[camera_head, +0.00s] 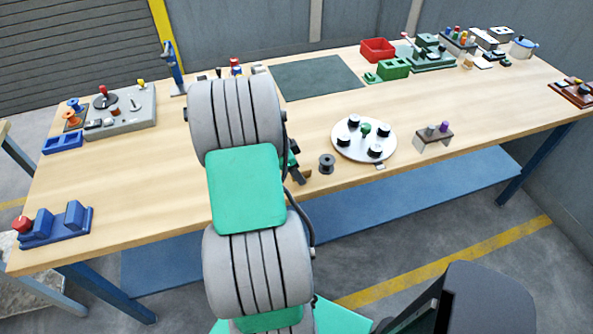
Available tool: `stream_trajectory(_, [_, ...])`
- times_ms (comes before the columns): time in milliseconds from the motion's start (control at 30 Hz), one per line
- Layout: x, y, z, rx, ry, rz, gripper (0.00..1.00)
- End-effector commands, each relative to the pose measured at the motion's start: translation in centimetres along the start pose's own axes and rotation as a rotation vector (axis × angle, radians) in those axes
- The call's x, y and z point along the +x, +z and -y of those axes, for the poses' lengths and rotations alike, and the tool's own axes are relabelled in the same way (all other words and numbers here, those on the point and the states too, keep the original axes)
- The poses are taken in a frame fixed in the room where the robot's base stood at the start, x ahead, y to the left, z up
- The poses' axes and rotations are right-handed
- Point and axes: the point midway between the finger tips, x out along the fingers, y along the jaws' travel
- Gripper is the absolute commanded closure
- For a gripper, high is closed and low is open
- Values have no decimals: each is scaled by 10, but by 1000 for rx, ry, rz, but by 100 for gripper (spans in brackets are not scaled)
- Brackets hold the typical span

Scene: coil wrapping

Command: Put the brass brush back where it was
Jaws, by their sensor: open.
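I cannot make out the brass brush in this view; it may be too small or hidden behind my arm. My arm rises through the middle of the picture and covers part of the wooden workbench (150,185). Only a small dark and green part of my gripper (297,168) shows at the arm's right edge, over the bench's front part. It is open, and the rest of it is hidden. A small dark spool (326,164) stands just right of it.
A round white plate with black knobs (363,139) and a small stand (434,136) are to the right. A dark mat (318,78) lies behind. A grey control box (122,108) and blue blocks (55,226) are left. A red bin (377,49) stands at the back.

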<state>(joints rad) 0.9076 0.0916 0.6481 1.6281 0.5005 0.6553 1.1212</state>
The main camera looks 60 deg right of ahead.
Motion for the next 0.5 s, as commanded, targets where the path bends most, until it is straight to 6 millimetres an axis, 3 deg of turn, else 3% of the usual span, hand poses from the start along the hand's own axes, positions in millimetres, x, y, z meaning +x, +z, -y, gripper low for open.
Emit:
stream_trajectory(167, [-18,-1,2,1,-6,-2,53])
stream_trajectory(500, [-102,0,1,0,-4,0,53])
